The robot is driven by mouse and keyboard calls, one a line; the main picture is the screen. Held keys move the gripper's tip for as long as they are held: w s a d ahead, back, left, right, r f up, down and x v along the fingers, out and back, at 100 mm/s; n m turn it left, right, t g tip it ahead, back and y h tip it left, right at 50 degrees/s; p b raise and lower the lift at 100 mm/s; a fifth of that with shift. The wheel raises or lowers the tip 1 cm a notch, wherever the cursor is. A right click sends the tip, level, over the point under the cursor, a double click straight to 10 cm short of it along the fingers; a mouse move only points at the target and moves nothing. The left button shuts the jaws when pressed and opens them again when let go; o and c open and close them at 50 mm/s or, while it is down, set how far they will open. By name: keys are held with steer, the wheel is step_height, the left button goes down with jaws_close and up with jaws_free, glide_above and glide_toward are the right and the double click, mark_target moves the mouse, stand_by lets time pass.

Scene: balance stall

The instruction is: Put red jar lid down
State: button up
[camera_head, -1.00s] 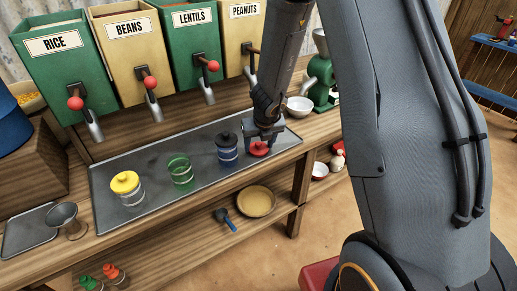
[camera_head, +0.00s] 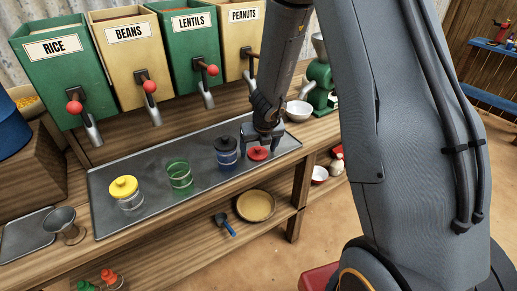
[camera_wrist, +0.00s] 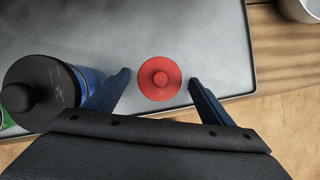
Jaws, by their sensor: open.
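In the wrist view the lid (camera_wrist: 160,79) sits between my two fingertips, with a gap on each side. My gripper (camera_head: 262,144) is open above the lid and touches nothing that I can see; in the wrist view its fingers (camera_wrist: 158,80) are spread wide. A blue jar with a black lid (camera_head: 226,153) stands just left of my gripper. The green jar (camera_head: 179,174) stands open with no lid.
Dispensers for rice (camera_head: 62,75), beans, lentils and peanuts hang behind the tray with spouts over its back edge. A white bowl (camera_head: 298,111) and a green grinder (camera_head: 320,88) stand right of the tray. A shelf below holds a round pan (camera_head: 256,206).

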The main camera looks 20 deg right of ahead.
steer(key=s+a+r+n+p, duration=0.1)
steer(key=s+r+n+p, duration=0.35)
steer(key=r, duration=0.35)
steer(key=s+a+r+n+p, duration=0.1)
steer(key=s+r+n+p, duration=0.3)
steer(key=r, duration=0.4)
steer(key=s+d+r+n+g, duration=0.1)
steer(key=s+r+n, duration=0.2)
steer(key=s+n, duration=0.5)
steer(key=s+d+r+n+g, duration=0.1)
steer(key=s+r+n, duration=0.3)
steer(key=n, duration=1.5)
steer(key=s+p, duration=0.1)
steer(key=s, duration=0.3)
steer(key=shift+s+r, duration=0.15)
steer(key=shift+r, duration=0.1)
steer(key=shift+n, duration=0.25)
step_height(320, 180, down, 8)
steer(key=g+b, duration=0.1)
steer(key=b, duration=0.6)
steer(key=shift+f, duration=0.15)
